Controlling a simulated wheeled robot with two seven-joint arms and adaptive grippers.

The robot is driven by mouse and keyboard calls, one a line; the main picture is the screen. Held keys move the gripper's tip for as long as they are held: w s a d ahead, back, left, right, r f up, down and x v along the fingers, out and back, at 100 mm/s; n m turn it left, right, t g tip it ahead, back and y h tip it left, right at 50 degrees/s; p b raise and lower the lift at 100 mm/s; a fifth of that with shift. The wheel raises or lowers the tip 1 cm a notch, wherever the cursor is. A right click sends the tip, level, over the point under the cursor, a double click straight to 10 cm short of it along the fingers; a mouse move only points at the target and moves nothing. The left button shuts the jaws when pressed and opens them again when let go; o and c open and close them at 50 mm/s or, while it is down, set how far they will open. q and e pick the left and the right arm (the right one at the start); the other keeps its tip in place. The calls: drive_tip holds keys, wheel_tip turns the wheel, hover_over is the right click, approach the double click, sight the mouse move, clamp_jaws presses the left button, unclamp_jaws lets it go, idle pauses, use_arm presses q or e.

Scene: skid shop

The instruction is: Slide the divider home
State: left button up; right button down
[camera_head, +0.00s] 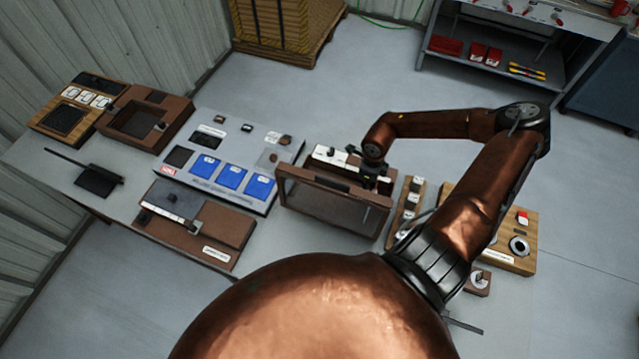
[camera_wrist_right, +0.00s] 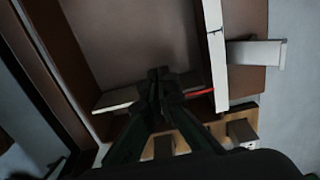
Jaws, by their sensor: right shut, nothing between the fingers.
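A brown box-like unit (camera_head: 333,208) with a framed front stands near the middle of the bench, and a white strip (camera_head: 335,158) with dark knobs runs along its back. My right gripper (camera_head: 377,178) is at its right back corner. In the right wrist view, my right gripper (camera_wrist_right: 158,78) is shut and empty, with its tips over the brown interior (camera_wrist_right: 150,35). A pale thin strip (camera_wrist_right: 118,98) lies just left of the fingers, perhaps the divider; the fingers hide its right part and contact is unclear. A white panel (camera_wrist_right: 216,55) stands to their right. My left gripper is not in view.
A panel with blue squares (camera_head: 230,178) and a brown latch box (camera_head: 195,222) are left of the unit. A narrow switch strip (camera_head: 406,208) and a wooden board (camera_head: 515,240) are to its right. An open brown tray (camera_head: 143,122) is at the far left.

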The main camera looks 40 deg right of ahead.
wheel_tip(320, 180, up, 8)
drive_tip(key=p, duration=0.4)
drive_tip(key=shift+f+p, duration=0.25)
drive_tip(key=shift+p, duration=0.15)
